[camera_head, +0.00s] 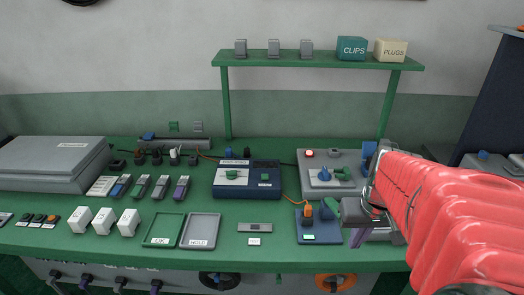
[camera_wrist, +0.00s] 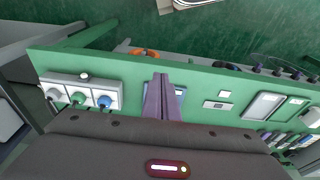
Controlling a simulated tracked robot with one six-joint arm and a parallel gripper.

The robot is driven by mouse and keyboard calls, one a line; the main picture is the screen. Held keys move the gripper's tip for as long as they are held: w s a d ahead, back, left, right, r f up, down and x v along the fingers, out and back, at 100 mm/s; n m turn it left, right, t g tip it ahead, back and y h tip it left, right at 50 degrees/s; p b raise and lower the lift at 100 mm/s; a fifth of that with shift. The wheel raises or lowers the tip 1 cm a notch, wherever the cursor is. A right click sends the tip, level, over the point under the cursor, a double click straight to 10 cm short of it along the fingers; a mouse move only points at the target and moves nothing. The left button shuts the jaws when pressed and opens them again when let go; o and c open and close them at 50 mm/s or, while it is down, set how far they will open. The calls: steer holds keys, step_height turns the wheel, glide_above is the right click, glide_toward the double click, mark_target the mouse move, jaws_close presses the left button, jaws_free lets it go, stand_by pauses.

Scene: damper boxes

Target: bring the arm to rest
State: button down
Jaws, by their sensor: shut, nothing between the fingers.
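My arm reaches in from the right in the head view, in a red ribbed sleeve. My gripper (camera_head: 357,238) hangs near the front edge of the green bench (camera_head: 275,257), just right of a small blue unit (camera_head: 312,238) with a lit green display. In the wrist view, the two purple fingers of my gripper (camera_wrist: 163,90) lie together with nothing between them. The arm's wrist hides part of the bench's right side.
A grey panel (camera_head: 317,160) with a red lamp stands behind the gripper. A blue tester (camera_head: 232,190), a green tray (camera_head: 163,241) and a grey tray (camera_head: 200,241) are further left. A green shelf (camera_head: 310,62) stands at the back. Bare bench shows between the items.

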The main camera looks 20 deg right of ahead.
stand_by(0.3)
steer(key=a+r+n+t, duration=0.1)
steer(key=a+r+n, duration=0.1)
steer(key=a, duration=0.9)
steer(key=a+r+n+t, duration=0.2)
steer(key=a+r, duration=0.3)
steer(key=a, duration=0.6)
steer(key=shift+s+t+y, duration=0.2)
steer(key=shift+t+y, duration=0.1)
steer(key=shift+y, duration=0.1)
